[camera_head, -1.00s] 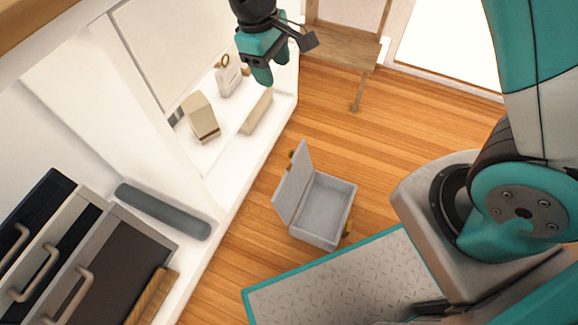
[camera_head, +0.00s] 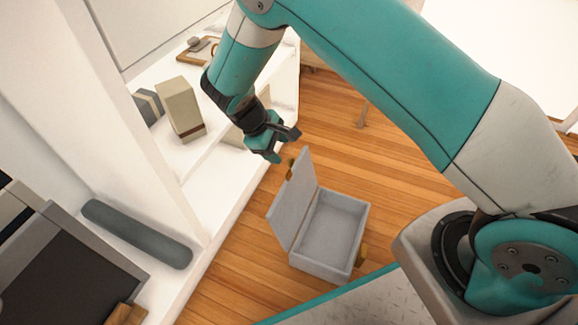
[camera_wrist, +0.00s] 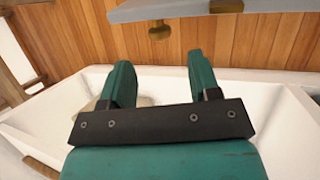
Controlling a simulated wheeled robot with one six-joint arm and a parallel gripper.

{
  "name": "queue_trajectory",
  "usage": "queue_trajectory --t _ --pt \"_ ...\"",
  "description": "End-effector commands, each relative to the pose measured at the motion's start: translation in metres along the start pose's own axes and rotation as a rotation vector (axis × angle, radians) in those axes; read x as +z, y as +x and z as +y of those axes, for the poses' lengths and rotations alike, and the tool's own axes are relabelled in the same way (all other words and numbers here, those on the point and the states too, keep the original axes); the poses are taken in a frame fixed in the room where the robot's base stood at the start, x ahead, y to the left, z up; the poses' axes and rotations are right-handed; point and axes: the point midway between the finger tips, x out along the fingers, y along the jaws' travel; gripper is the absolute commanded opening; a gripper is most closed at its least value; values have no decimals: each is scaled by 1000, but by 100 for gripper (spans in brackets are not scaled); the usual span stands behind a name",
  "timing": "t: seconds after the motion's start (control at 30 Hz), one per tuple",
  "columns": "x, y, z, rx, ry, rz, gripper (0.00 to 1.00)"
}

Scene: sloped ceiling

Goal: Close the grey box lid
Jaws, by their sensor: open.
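The grey box (camera_head: 333,232) sits on the wooden floor in the head view, with its lid (camera_head: 293,201) standing up open on the left side. The inside of the box looks empty. A brass clasp (camera_head: 290,168) shows on the lid's outer edge, and another brass piece on the box's right side. My gripper (camera_head: 268,156) is open and empty, above and just behind the lid's upper edge, apart from it as far as I can tell. In the wrist view my gripper's two teal fingers (camera_wrist: 161,70) are spread, and the lid's grey edge (camera_wrist: 200,10) with brass fittings shows beyond them.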

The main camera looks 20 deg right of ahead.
Motion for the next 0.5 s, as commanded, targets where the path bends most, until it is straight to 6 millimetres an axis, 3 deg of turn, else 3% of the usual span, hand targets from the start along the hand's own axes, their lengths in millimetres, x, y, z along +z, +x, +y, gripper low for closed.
queue_trajectory --t 0.03,0.2,0.5 --pt "-2 18 -2 -1 1 -2 56" --pt "-2 48 -1 -1 1 -2 56" --pt "0 68 0 0 1 0 56"
